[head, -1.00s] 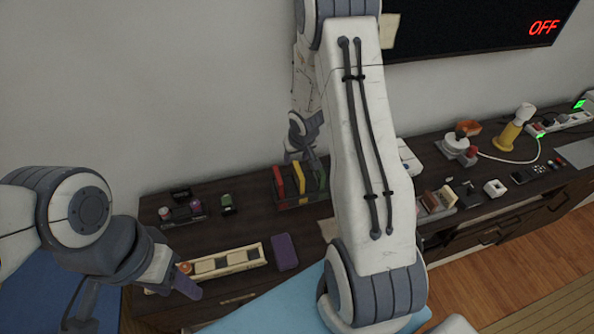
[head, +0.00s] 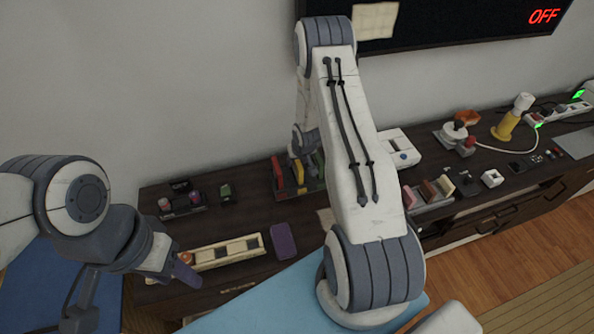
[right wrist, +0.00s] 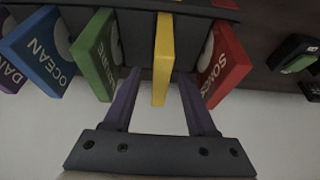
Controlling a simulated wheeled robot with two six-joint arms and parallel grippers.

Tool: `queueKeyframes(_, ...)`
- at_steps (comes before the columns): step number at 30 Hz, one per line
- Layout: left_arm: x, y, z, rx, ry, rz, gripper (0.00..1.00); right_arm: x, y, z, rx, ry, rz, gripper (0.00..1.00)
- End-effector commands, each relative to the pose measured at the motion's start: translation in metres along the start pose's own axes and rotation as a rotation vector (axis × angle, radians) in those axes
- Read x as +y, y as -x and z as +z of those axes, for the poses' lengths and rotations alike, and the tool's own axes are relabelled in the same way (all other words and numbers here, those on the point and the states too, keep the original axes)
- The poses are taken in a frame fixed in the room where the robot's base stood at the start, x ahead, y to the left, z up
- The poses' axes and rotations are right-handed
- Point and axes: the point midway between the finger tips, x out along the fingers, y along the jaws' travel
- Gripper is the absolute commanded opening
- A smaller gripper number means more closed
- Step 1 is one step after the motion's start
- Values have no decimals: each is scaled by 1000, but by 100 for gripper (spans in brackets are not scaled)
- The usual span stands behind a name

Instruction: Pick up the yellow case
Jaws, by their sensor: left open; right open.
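The yellow case (right wrist: 164,60) stands edge-on in a row of coloured cases. In the right wrist view it is between the two purple fingers of my right gripper (right wrist: 158,78), with visible gaps on both sides. That gripper is open. In the head view my right gripper (head: 300,150) is over the rack of cases by the wall, and the yellow case (head: 298,168) is partly hidden by it. My left gripper (head: 183,272) is open and empty near the cabinet's front left, beside a long cream tray (head: 222,251).
A red case (right wrist: 222,66) and a green case (right wrist: 97,55) flank the yellow one closely; a blue case (right wrist: 38,58) stands beyond the green. A purple item (head: 283,241) lies on the dark cabinet. A white device (head: 398,147) sits right of the rack.

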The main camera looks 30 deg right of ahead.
Motion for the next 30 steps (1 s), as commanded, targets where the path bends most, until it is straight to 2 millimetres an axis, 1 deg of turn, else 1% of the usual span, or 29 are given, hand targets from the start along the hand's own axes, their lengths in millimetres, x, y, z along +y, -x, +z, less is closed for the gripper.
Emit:
queueKeyframes(3,0,1,0,0,0,0,50,0,-4,0,1,0,0,57)
queueKeyframes(8,0,1,0,0,0,0,50,0,-4,0,1,0,0,57)
queueKeyframes(9,0,1,0,0,0,0,50,0,-4,0,1,0,0,50)
queueKeyframes(10,0,1,0,0,0,0,50,0,-4,0,1,0,0,38)
queueKeyframes(11,0,1,0,0,0,0,50,0,-4,0,1,0,0,27)
queueKeyframes(12,0,1,0,0,0,0,50,0,-4,0,1,0,0,12)
queueKeyframes(13,0,1,0,0,0,0,50,0,-4,0,1,0,0,0)
queueKeyframes(30,0,1,0,0,0,0,50,0,-4,0,1,-1,0,0)
